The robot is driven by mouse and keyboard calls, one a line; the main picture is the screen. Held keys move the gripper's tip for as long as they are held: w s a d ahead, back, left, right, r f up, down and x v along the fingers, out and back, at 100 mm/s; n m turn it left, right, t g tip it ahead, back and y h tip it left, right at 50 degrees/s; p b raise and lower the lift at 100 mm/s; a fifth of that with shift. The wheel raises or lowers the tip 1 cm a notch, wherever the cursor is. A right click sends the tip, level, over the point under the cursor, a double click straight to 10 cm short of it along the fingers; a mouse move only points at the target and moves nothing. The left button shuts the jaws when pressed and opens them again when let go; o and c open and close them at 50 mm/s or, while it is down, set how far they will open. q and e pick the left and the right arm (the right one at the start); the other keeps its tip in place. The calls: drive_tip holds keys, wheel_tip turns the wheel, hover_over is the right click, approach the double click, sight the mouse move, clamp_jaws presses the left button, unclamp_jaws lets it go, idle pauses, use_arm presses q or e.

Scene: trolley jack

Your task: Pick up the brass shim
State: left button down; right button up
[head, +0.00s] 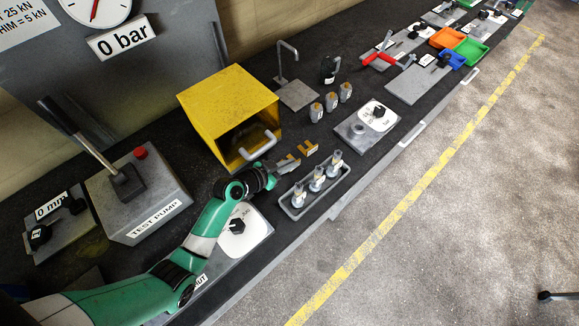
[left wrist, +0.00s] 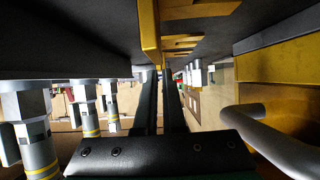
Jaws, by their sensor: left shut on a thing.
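My left gripper (head: 281,166) is low over the bench between the yellow box and the grey tray, shut on a brass shim (head: 292,159) at its fingertips. In the left wrist view the two dark fingers (left wrist: 161,76) run close together, and the held brass shim (left wrist: 149,30) shows edge-on at their tips. I cannot tell whether it still touches the bench. Another brass shim (head: 308,148) lies on the bench just beyond it; slotted brass pieces (left wrist: 200,10) also show beside the fingers in the wrist view. My right gripper is not in view.
The yellow box (head: 210,98) with a grey handle (head: 259,146) stands close behind the gripper. A grey tray (head: 338,191) with several metal cylinders (head: 317,178) is close in front. The test pump (head: 138,193) stands left. Several capped cylinders (head: 331,101) stand farther back.

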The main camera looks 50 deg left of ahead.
use_arm(q)
drive_tip(key=f, duration=0.2)
drive_tip(key=shift+s+f, duration=0.35)
drive_tip(key=shift+s, duration=0.05)
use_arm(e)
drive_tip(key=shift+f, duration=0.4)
use_arm(q)
drive_tip(key=r, duration=0.1)
drive_tip(key=w+r+p, duration=0.1)
drive_tip(key=r, duration=0.1)
drive_tip(key=w+r+p, duration=0.1)
drive_tip(key=r, duration=0.1)
drive_tip(key=shift+d, duration=0.25)
wheel_tip(320, 180, up, 6)
drive_tip(key=p, duration=0.2)
wheel_tip(320, 180, up, 8)
drive_tip(key=r+p, duration=0.1)
drive_tip(key=p, duration=0.7)
hover_over(292, 171)
drive_tip(key=shift+s+f, duration=0.1)
drive_tip(key=shift+f, duration=0.15)
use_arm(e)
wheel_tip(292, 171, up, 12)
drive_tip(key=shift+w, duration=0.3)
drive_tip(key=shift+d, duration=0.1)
